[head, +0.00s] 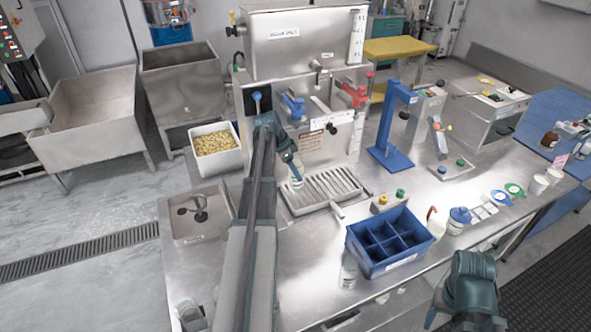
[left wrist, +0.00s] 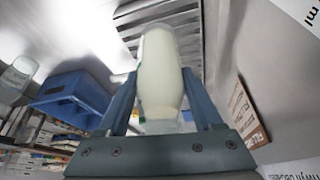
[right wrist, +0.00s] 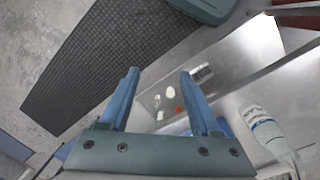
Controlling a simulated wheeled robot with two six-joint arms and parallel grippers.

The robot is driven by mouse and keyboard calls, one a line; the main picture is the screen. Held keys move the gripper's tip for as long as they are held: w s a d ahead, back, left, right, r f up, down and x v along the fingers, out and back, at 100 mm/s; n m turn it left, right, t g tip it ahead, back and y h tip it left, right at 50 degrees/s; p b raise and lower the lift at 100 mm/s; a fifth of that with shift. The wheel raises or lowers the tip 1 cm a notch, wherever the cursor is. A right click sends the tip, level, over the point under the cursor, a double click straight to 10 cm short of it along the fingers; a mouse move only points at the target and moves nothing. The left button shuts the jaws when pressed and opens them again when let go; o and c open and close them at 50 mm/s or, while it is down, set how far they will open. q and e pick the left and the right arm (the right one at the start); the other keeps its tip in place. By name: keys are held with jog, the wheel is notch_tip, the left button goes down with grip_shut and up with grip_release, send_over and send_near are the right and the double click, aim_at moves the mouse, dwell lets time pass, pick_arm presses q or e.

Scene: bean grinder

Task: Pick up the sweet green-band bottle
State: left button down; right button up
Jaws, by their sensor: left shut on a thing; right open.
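My left gripper (head: 292,158) is shut on a bottle (head: 297,178) just above the slotted metal drip tray (head: 322,188), in front of the steel machine. My right gripper (right wrist: 158,95) is open and empty, near the bench's front right. A clear bottle (head: 348,272) stands beside the blue divided crate (head: 385,262). A clear bottle with a bluish label shows in the right wrist view (right wrist: 268,132).
A blue-lidded jar (head: 458,220) stands right of the crate. A blue stand (head: 388,150) rises behind it. A white bin of beans (head: 215,148) is left of the machine (head: 300,50). The bench front left of the crate is mostly clear.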

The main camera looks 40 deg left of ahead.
pick_arm(q)
jog(key=s+d+r+p, duration=0.1)
jog(key=s+d, duration=0.8)
jog(key=s, duration=0.3)
jog(key=shift+s+d+r, duration=0.15)
jog(key=shift+s+d, duration=0.05)
jog(key=shift+s, duration=0.2)
